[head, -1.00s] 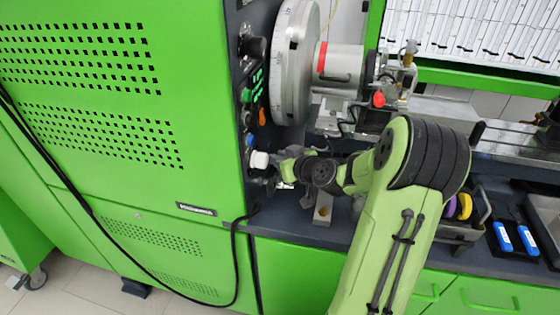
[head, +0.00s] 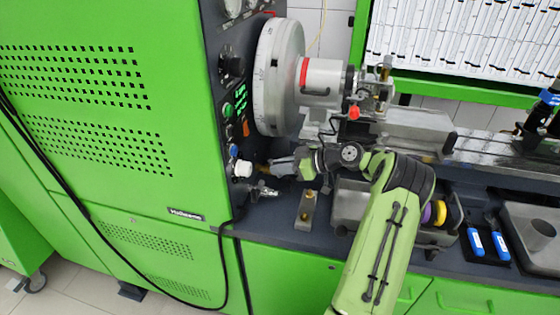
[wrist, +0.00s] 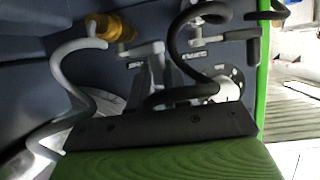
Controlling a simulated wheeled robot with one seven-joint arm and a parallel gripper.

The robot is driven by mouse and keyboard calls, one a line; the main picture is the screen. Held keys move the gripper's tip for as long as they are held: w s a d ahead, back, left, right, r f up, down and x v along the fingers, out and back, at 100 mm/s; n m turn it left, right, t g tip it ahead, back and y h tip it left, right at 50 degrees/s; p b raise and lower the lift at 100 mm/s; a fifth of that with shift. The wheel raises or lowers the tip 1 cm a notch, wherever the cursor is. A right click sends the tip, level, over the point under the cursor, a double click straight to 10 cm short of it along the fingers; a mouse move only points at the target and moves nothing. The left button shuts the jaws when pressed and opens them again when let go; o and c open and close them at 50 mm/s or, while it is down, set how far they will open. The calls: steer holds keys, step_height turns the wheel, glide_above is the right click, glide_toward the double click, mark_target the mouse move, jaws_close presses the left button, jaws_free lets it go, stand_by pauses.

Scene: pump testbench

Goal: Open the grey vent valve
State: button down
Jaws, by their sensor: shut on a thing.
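My gripper (head: 273,166) is at the lower right side of the green cabinet, against the dark control panel beside the white knob (head: 243,168). It is shut on a small grey part there, which I take to be the grey vent valve's handle; the jaws hide most of it. In the wrist view, a grey lever (wrist: 141,53) stands out from the dark panel, just beyond the black plate of my gripper. The lever's exact angle is hard to tell.
A metal tap (head: 263,191) sits just below my gripper, and a yellow-brass fitting (wrist: 112,27) is near the grey lever. A second grey lever (wrist: 225,38) is to the right. A grey tray (head: 350,228) and a metal block (head: 306,209) lie on the bench close to my arm.

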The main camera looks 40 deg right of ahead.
steer(key=shift+w+d+r+n+y+p, duration=0.1)
steer(key=shift+d+r+n+y+p, duration=0.05)
steer(key=shift+d+n+y+p, duration=0.15)
stand_by(0.4)
steer(key=c, duration=1.1)
jaws_free()
steer(key=shift+w, duration=0.15)
